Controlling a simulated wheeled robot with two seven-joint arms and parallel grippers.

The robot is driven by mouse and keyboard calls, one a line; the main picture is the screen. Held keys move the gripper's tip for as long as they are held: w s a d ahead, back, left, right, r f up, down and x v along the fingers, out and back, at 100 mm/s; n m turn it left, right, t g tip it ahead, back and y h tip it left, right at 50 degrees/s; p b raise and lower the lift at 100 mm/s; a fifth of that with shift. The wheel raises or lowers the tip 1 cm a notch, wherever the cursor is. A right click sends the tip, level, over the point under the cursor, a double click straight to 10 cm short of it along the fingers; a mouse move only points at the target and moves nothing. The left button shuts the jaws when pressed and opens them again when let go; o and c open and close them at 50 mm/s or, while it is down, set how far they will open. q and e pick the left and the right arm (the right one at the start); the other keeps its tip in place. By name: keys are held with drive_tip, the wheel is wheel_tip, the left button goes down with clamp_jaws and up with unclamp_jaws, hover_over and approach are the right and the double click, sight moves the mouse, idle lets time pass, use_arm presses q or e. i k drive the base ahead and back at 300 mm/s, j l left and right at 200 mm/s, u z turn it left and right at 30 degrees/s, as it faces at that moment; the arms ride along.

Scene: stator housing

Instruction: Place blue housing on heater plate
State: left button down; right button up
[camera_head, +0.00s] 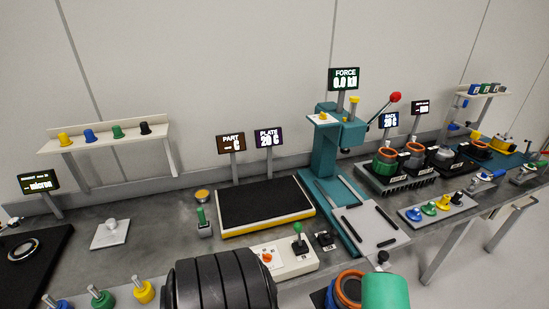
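The heater plate (265,204) is a flat black slab with a yellow and white rim, in the middle of the bench. Its top is bare. The sign behind it reads PLATE 20 C (268,138), and the PART sign (231,143) beside it shows a dash. At the bottom edge, a round part with an orange ring (347,287) shows some blue at its left side. It is cut off by the frame, and I cannot tell whether it is the blue housing.
A teal press (326,155) with a red-knobbed lever stands right of the plate. Switch boxes (285,257) sit in front of it. A rack (396,179) holding round parts is farther right.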

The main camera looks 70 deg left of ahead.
sight(262, 197)
drive_tip(key=i+l+u, duration=0.1)
drive_tip(key=u, duration=0.4)
drive_tip(key=i+l+u, duration=0.3)
drive_tip(key=u, duration=0.15)
drive_tip(key=i+l+u, duration=0.15)
drive_tip(key=u, duration=0.35)
drive_tip(key=i+l+u, duration=0.1)
drive_tip(key=l+u, duration=0.6)
drive_tip(key=u, duration=0.25)
